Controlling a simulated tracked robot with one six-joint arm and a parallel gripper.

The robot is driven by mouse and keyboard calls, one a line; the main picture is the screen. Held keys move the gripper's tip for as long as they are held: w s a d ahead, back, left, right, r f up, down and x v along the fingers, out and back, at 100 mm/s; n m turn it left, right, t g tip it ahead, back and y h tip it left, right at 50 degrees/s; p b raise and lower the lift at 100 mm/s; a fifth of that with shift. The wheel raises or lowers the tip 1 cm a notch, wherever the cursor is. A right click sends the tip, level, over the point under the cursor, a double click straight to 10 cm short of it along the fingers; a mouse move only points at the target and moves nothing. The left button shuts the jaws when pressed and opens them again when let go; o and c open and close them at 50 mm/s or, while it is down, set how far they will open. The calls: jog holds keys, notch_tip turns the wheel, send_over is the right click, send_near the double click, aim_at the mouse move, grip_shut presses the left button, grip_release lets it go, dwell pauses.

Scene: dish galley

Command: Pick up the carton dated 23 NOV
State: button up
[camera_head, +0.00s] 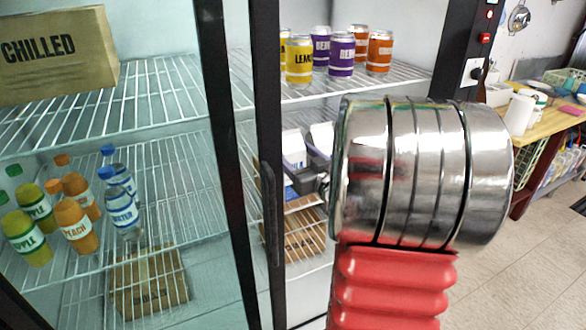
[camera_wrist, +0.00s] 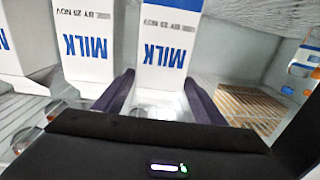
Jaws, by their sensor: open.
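White milk cartons with blue lettering stand in a row in the wrist view, pictured upside down. One carton (camera_wrist: 167,45) is in line with my open gripper (camera_wrist: 160,100), whose dark fingers flank its near end; contact is unclear. Another carton (camera_wrist: 85,45) stands just to its left, and part of a third (camera_wrist: 18,45) shows at the left edge. The small date prints end in NOV, but I cannot read their day numbers surely. In the head view, two cartons (camera_head: 293,146) show partly behind my gripper (camera_head: 302,182) and the door frame.
The black upright frame (camera_head: 268,130) stands just left of my gripper. A shelf above holds cans (camera_head: 299,60). Brown boxes (camera_head: 300,240) lie below. Bottles (camera_head: 75,222) stand on the left shelf. In the wrist view, wire shelving (camera_wrist: 250,105) shows to the right.

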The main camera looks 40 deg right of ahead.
jog(key=shift+x, duration=1.6)
jog(key=shift+d, duration=0.1)
grip_shut()
jog(key=shift+r, duration=0.1)
